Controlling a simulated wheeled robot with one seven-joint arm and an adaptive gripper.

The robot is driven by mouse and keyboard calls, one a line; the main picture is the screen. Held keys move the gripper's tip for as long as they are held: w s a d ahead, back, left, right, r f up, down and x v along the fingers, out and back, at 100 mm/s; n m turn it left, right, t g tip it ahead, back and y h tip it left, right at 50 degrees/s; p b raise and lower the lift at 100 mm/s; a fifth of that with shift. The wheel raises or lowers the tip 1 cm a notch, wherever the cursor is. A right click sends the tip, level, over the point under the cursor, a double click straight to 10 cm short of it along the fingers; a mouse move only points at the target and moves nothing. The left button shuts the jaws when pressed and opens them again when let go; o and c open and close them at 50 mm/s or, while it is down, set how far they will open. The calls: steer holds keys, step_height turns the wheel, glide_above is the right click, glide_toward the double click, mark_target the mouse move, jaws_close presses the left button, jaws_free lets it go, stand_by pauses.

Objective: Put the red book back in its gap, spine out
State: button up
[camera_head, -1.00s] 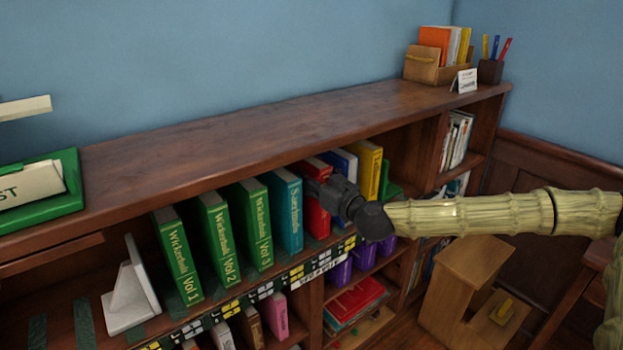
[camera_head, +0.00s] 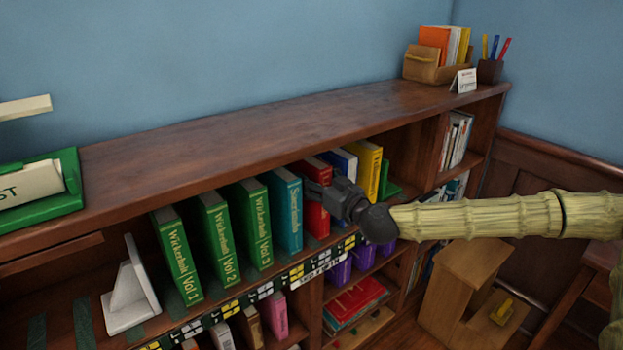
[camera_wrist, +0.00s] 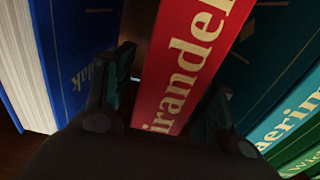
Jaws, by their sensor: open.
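The red book (camera_head: 315,218) stands upright on the upper shelf between a teal book (camera_head: 287,212) and a blue book (camera_head: 343,163), its lettered spine facing out. My gripper (camera_head: 320,193) is at the spine and hides part of it. In the wrist view the red spine (camera_wrist: 188,75) lies between my two open fingers (camera_wrist: 165,95). One finger is on the blue book's side (camera_wrist: 75,50) and the other on the teal book's side (camera_wrist: 270,65). I cannot tell whether the fingers touch the red book.
Green volumes (camera_head: 222,240) stand to the left, then a white bookend (camera_head: 128,290). A yellow book (camera_head: 368,170) is right of the blue one. The shelf board overhangs the row. A wooden step stool (camera_head: 465,290) stands at the lower right.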

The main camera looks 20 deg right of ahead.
steer(key=v, duration=1)
steer(key=shift+s, duration=0.25)
steer(key=shift+d, duration=0.1)
